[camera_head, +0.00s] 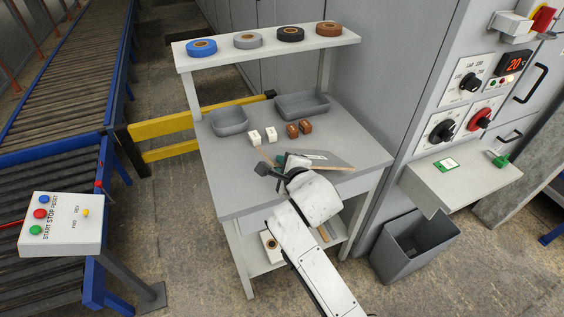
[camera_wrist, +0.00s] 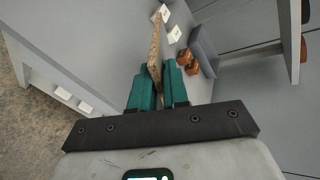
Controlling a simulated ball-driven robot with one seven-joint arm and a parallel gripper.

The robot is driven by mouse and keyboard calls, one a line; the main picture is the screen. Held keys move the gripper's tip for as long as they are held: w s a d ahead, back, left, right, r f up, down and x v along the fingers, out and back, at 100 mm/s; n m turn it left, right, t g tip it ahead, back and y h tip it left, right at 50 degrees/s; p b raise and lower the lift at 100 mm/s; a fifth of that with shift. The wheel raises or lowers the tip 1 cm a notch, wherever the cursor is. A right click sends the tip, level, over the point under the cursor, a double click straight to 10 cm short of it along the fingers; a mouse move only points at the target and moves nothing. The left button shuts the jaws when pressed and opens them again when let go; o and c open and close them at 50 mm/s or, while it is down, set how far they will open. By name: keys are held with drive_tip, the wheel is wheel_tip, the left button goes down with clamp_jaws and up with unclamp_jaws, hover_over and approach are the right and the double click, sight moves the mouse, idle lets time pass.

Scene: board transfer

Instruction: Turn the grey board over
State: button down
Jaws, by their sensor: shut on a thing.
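The grey board (camera_head: 335,161) is above the right front part of the workbench, partly hidden behind my wrist in the head view. It has a small white label and a tan edge. In the wrist view the board (camera_wrist: 156,50) is seen nearly edge-on, with a speckled tan side. My gripper (camera_wrist: 158,86) has teal fingers, shut on the board with one finger on each side. In the head view my gripper (camera_head: 279,170) is at the board's left end, mostly hidden by the wrist. I cannot tell whether the board touches the bench.
White blocks (camera_head: 271,134) and brown blocks (camera_head: 292,131) stand behind the board. Two grey bins (camera_head: 229,121) (camera_head: 302,105) are at the bench's back. A shelf (camera_head: 270,48) with tape rolls spans above. The bench's left front (camera_head: 235,185) is clear. A control cabinet (camera_head: 455,120) stands right.

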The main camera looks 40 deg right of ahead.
wheel_tip(320, 180, down, 7)
drive_tip(key=b, duration=0.4)
drive_tip(key=shift+s, duration=0.15)
drive_tip(key=c, duration=1.3)
unclamp_jaws()
drive_tip(key=o, duration=0.4)
drive_tip(key=shift+r, duration=0.15)
drive_tip(key=shift+c, duration=0.2)
drive_tip(key=shift+c, duration=0.9)
drive_tip(key=shift+r+p, duration=0.25)
drive_tip(key=shift+p, duration=0.3)
